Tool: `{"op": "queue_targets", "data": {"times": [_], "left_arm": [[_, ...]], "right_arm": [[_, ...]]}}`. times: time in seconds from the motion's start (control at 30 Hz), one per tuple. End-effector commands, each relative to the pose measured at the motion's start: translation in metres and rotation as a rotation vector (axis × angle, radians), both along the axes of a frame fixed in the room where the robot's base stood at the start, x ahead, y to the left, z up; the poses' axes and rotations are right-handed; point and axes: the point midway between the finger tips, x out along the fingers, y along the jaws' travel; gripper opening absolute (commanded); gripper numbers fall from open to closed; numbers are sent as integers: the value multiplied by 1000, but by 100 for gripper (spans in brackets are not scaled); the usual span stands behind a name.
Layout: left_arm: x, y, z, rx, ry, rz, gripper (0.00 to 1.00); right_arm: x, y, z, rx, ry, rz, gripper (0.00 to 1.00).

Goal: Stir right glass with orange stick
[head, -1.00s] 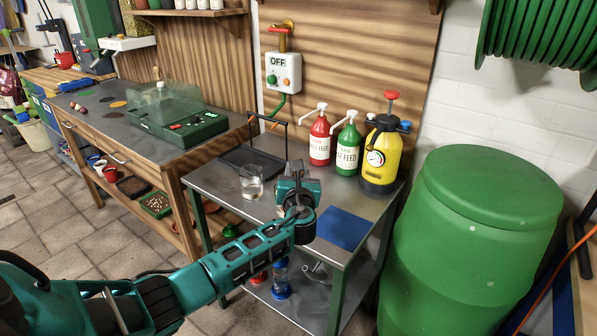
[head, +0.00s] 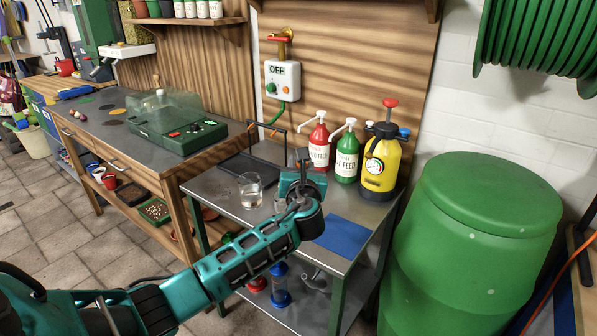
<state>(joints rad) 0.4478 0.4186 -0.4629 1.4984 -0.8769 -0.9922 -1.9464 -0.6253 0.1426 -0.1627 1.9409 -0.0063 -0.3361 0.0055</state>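A clear glass (head: 250,191) stands upright on the grey metal table (head: 222,201). Just right of it, what looks like part of a second clear glass (head: 281,201) shows beside my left gripper, which hides most of it. My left gripper (head: 302,180) is over the middle of the table, left of the blue mat. Its fingers point away from the camera and are mostly hidden by the wrist, so I cannot tell whether they hold anything. I cannot clearly make out an orange stick. My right gripper is out of view.
A dark tray (head: 233,166) with a thin black frame lies behind the glass. A red bottle (head: 319,150), a green bottle (head: 347,162) and a yellow sprayer (head: 381,165) stand at the back right. A blue mat (head: 342,237) lies at the front right. A green barrel (head: 480,250) stands beside the table.

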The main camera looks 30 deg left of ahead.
Motion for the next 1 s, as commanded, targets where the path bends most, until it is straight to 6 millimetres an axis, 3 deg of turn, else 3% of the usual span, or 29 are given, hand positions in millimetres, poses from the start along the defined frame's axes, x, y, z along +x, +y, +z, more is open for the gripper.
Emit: {"op": "queue_targets", "data": {"times": [0.43,1.0], "left_arm": [[-7,-11,32,1,-1,0,6],[-8,-12,34,0,0,0,6]], "right_arm": [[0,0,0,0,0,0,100],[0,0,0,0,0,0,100]]}}
